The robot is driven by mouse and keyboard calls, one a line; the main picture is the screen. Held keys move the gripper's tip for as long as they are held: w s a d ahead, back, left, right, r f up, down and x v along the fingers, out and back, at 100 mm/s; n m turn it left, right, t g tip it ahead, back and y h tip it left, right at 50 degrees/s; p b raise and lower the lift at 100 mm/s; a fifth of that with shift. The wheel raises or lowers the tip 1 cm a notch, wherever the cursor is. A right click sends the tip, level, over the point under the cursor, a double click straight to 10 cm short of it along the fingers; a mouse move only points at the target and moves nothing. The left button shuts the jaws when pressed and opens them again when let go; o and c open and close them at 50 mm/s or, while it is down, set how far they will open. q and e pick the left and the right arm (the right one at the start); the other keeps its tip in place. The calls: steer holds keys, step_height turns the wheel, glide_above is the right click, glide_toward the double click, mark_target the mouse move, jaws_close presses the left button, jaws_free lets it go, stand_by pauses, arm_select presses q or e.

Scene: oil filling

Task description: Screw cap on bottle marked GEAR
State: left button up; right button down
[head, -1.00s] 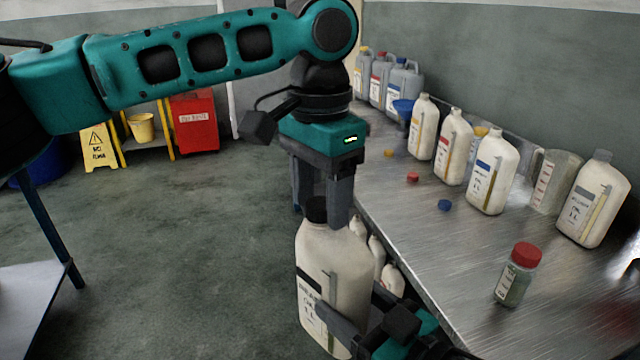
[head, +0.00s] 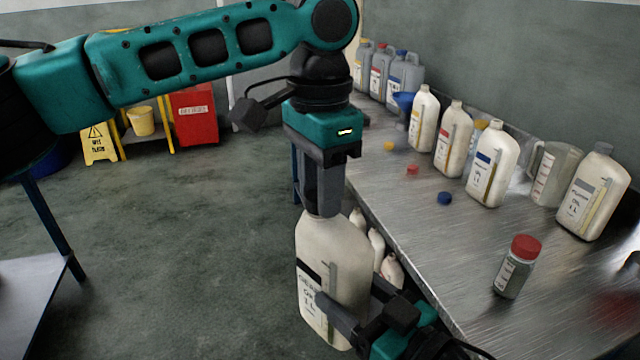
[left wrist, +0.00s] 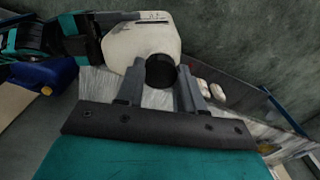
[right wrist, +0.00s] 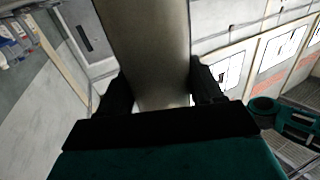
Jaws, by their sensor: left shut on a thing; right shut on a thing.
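The GEAR bottle (head: 338,255) is cream with a black label band and is held upright in front of the bench. My right gripper (head: 345,312) is shut around its lower body; in the right wrist view the bottle (right wrist: 155,50) fills the space between the fingers. My left gripper (head: 322,205) points down over the bottle's top and is shut on the black cap (left wrist: 161,71), which the left wrist view shows between its fingers at the bottle's mouth. The fingers hide the cap in the head view, and its thread is not visible.
A metal bench (head: 420,215) on the right bears several capped and uncapped bottles, a clear jug (head: 556,172) and a red-lidded jar (head: 517,266). Loose blue (head: 444,198), red (head: 412,169) and yellow (head: 389,146) caps lie on it.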

arm_select(q)
steer(key=o, duration=1.2)
steer(key=shift+c, duration=0.2)
steer(key=shift+r, duration=2.3)
steer(key=shift+c, duration=0.3)
step_height(320, 180, up, 4)
steer(key=shift+f+n, duration=0.2)
steer(key=shift+n, duration=0.8)
steer(key=shift+f, duration=0.15)
steer(key=shift+f, duration=3.95)
